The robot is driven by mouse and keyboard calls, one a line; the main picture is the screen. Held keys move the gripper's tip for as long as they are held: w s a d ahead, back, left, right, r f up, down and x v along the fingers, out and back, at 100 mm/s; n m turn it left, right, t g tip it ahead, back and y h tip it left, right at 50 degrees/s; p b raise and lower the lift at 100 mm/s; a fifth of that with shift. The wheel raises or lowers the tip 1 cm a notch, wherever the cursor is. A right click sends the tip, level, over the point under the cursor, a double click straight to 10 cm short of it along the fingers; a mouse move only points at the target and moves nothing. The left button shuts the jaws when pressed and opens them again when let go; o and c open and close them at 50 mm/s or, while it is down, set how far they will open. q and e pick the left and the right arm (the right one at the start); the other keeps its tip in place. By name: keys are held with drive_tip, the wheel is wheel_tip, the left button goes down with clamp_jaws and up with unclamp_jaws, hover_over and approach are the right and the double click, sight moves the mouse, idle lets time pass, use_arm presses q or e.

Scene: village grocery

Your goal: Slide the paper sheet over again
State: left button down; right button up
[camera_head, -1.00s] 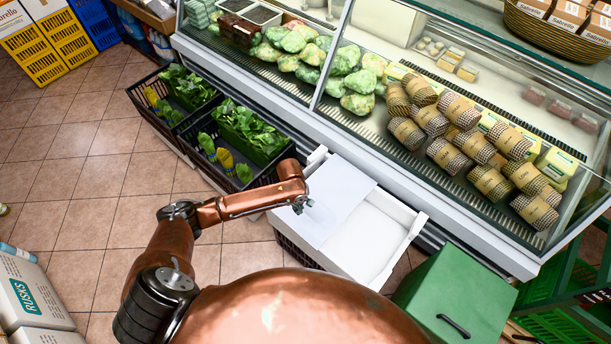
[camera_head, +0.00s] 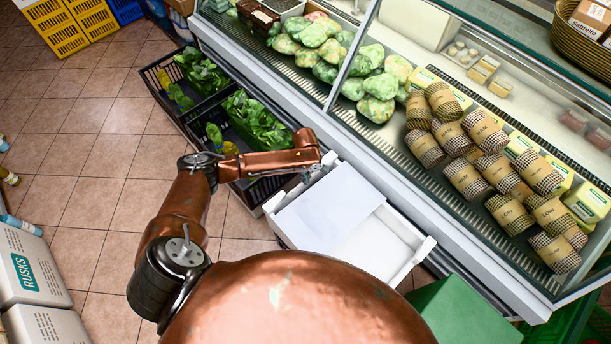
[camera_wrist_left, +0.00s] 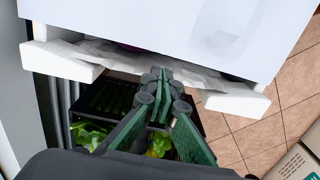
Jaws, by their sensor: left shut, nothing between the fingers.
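The white paper sheet (camera_head: 330,208) lies flat over the left and middle part of an open white crate (camera_head: 425,246). It covers much of the crate's top and leaves the right end bare. My left gripper (camera_head: 314,172) is shut and empty at the crate's upper-left end, beside the sheet's edge. In the left wrist view the gripper (camera_wrist_left: 160,76) points at this end of the crate, where a crumpled whitish liner shows between the rim and the sheet (camera_wrist_left: 185,25). I cannot tell whether the fingertips touch the sheet. My right gripper is out of view.
A glass display case (camera_head: 395,160) runs right behind the crate. Black crates of greens (camera_head: 170,108) stand to the left, partly under my forearm. A green box (camera_head: 455,315) is at the lower right. Tiled floor (camera_head: 90,150) is open on the left.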

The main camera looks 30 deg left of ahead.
use_arm(q)
wheel_tip(320, 180, down, 6)
drive_tip(key=shift+r+b, duration=0.15)
drive_tip(key=shift+b, duration=0.65)
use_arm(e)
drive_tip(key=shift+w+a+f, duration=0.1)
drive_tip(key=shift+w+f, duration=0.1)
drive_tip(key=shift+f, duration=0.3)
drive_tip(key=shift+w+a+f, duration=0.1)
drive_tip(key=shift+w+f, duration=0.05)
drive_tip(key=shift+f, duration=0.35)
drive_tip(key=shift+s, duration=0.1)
